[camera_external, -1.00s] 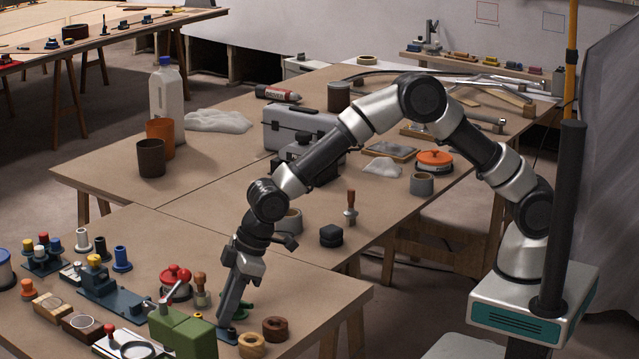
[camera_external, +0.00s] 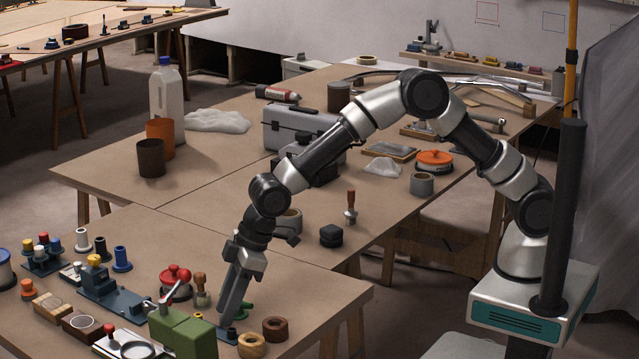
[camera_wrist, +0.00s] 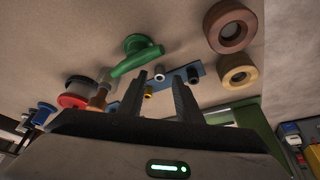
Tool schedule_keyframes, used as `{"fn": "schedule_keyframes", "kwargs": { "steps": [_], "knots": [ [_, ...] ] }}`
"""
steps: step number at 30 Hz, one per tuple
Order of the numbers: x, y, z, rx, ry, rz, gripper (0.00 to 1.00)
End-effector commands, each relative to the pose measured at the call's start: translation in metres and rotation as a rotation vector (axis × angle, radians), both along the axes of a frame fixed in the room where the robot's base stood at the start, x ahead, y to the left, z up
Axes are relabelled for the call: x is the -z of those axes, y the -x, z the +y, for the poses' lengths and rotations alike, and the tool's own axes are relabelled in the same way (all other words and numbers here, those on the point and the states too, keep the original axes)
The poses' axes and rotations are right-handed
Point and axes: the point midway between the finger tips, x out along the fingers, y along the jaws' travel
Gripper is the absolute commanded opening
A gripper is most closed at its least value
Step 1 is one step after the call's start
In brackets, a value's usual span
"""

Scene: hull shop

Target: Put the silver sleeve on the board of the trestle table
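My gripper (camera_external: 227,321) points down at the front of the near trestle table (camera_external: 300,300). It is open in the wrist view (camera_wrist: 160,77), its two fingers apart. A blue strip-like plate (camera_wrist: 170,82) lies beyond the fingertips with small cylindrical pieces on it. A small dark piece with a yellowish ring (camera_wrist: 148,91) shows between the fingers, near the left one. I cannot tell whether a finger touches any piece. In the external view the small pieces are mostly hidden by my gripper and the green block.
A green handled piece (camera_wrist: 138,55) and a red-topped pot (camera_external: 174,279) are close by. The table's right front is clear.

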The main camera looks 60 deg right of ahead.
Motion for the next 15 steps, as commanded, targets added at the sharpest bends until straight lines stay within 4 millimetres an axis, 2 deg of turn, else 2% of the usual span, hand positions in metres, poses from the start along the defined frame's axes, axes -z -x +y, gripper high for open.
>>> {"fn": "schedule_keyframes", "kwargs": {
  "steps": [1,9,15],
  "knots": [
    [-0.012,0.001,-0.003,0.000,-0.002,-0.003,0.32],
    [-0.067,0.015,-0.021,0.002,-0.002,-0.004,0.32],
    [-0.094,0.023,-0.030,0.001,0.000,-0.003,0.32]
  ]
}}
